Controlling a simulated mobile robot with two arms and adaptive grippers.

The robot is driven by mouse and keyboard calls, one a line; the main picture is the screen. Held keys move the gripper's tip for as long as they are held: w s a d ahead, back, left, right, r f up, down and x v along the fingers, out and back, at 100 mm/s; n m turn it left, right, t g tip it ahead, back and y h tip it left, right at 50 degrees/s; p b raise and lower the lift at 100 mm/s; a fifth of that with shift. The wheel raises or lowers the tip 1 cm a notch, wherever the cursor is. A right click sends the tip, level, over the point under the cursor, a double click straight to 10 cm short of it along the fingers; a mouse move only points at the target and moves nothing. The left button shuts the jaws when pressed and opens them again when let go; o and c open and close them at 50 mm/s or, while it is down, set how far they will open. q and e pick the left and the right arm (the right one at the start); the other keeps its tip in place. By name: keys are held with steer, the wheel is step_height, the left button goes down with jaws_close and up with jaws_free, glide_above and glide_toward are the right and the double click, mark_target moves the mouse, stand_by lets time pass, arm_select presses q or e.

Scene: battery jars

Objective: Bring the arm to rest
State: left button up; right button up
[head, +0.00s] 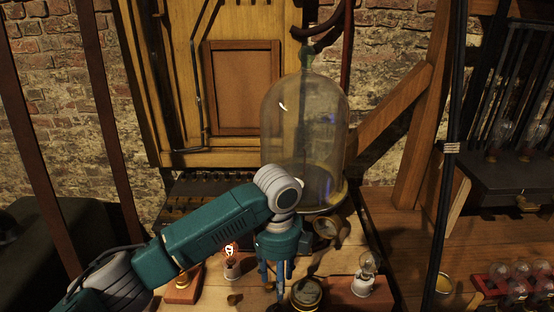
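My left arm (215,228) reaches in from the left over the wooden bench. My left gripper (275,283) points down near the bench's front, in front of the large glass jar (305,130). Its fingers are small and partly overlapping, so I cannot tell if they are open or shut. I see nothing clearly held in them. A glowing bulb (231,262) stands to the left of the gripper, and a round dark-rimmed piece (307,293) is close to its right. My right gripper is not in view.
An unlit bulb (367,272) stands on a wooden block to the right. A red rack of bulbs (515,280) and a yellow-filled cup (444,284) are at the far right. A wooden cabinet (240,90) stands behind the bench. A black post (450,150) rises at right.

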arm_select(q)
steer(key=s+d+f+n+h, duration=0.3)
steer(key=s+f+n+h, duration=0.2)
steer(key=s+f+n, duration=0.6)
steer(key=s+a+f+n+t+y, duration=0.1)
steer(key=s+a+n+t+y, duration=0.1)
steer(key=s+a+n, duration=0.8)
steer(key=s+a+f+n+t+y, duration=0.25)
steer(key=s+a+n, duration=0.3)
steer(key=a, duration=0.85)
step_height(320, 180, down, 26)
steer(key=s+g, duration=0.1)
steer(key=g, duration=0.1)
steer(key=s+a+f+g+b, duration=0.1)
steer(key=s+a+f, duration=0.1)
steer(key=s+f, duration=1.4)
steer(key=shift+s+a+f, duration=0.2)
steer(key=shift+s+a, duration=0.15)
steer(key=shift+s, duration=0.4)
